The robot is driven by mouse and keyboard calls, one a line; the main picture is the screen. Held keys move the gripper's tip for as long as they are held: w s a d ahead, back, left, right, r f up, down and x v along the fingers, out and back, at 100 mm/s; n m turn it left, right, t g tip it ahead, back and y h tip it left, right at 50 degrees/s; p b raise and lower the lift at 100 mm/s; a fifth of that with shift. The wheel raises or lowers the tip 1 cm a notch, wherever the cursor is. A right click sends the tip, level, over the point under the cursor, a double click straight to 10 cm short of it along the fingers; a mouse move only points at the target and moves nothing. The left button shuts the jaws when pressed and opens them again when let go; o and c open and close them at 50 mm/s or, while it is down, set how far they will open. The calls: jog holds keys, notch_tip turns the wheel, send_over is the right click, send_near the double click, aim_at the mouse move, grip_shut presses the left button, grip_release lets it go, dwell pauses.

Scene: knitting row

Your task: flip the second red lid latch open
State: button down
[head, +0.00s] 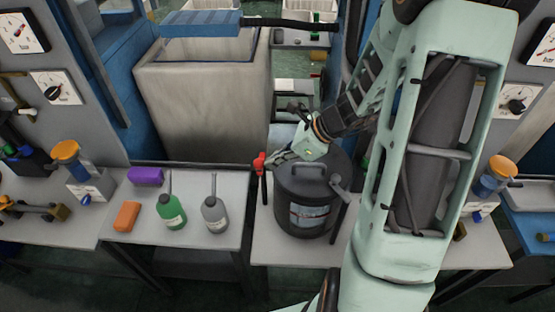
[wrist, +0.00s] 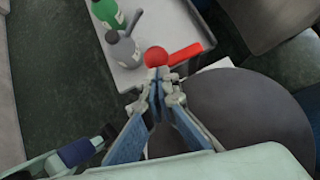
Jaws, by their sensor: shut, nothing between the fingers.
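A dark grey drum (head: 297,212) with a lid and a top handle stands on the light bench. A red latch (head: 259,163) shows at the left edge of its lid. In the wrist view the latch shows as a red ball (wrist: 156,57) with a flat red bar (wrist: 186,53) to its right. My gripper (head: 271,161) is shut and empty, close beside the latch on its right. In the wrist view the fingertips (wrist: 158,76) lie just below the red ball; I cannot tell whether they touch. No other red latch is clearly visible; my arm hides part of the drum's right side.
A green bottle (head: 171,212), a grey bottle (head: 214,216), an orange block (head: 127,216) and a purple block (head: 145,176) stand on the left bench (head: 190,239). A large beige bin (head: 203,105) is behind. A grey lever (head: 340,184) sticks out at the drum's right.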

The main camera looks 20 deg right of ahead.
jog(key=shift+a, duration=0.1)
jog(key=shift+s+a+b, duration=0.15)
jog(key=shift+a+b, duration=0.25)
jog(key=shift+a, duration=0.45)
jog(key=shift+d, duration=0.2)
